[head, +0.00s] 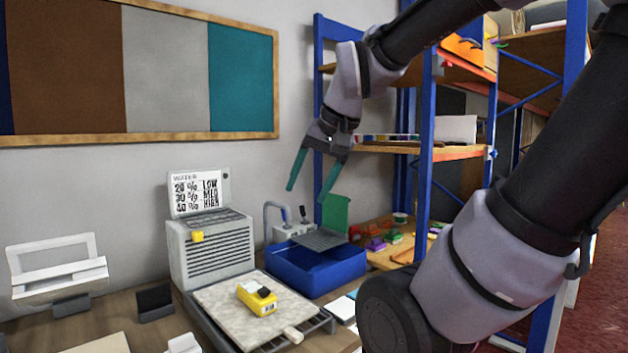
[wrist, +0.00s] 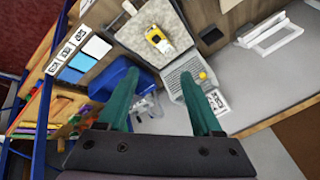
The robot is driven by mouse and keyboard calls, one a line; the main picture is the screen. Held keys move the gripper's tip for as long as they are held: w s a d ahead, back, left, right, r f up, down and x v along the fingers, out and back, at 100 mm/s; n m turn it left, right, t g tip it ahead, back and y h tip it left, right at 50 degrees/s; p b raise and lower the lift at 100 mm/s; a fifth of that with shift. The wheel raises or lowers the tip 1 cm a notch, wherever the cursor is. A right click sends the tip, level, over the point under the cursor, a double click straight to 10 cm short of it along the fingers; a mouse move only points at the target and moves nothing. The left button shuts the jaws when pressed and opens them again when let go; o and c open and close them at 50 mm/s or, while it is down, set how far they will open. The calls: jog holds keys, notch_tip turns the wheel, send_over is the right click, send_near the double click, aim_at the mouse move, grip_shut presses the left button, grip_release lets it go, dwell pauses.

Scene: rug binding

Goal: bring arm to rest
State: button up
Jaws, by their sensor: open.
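My gripper (head: 313,180) hangs in the air at the end of my arm, above and behind the blue bin and in front of the grey wall. Its two green fingers are apart with nothing between them. In the wrist view the gripper (wrist: 155,90) is also open, its fingers spread over the bench far below. My forearm and elbow fill the right side of the head view and hide part of the shelf and bench.
A blue bin (head: 300,284), a grey machine with a sign (head: 196,191), and a yellow device (head: 257,298) on a pale board (head: 228,306) stand on the bench. A blue-framed shelf (head: 427,120) rises close right of my gripper. A framed panel board (head: 165,138) hangs on the wall.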

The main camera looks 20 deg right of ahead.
jog(key=shift+s+d+r+n+t, duration=0.15)
jog(key=shift+s+r+n+t, duration=0.25)
jog(key=shift+s+r+t, duration=0.25)
jog(key=shift+s+f, duration=0.1)
dwell(1.5)
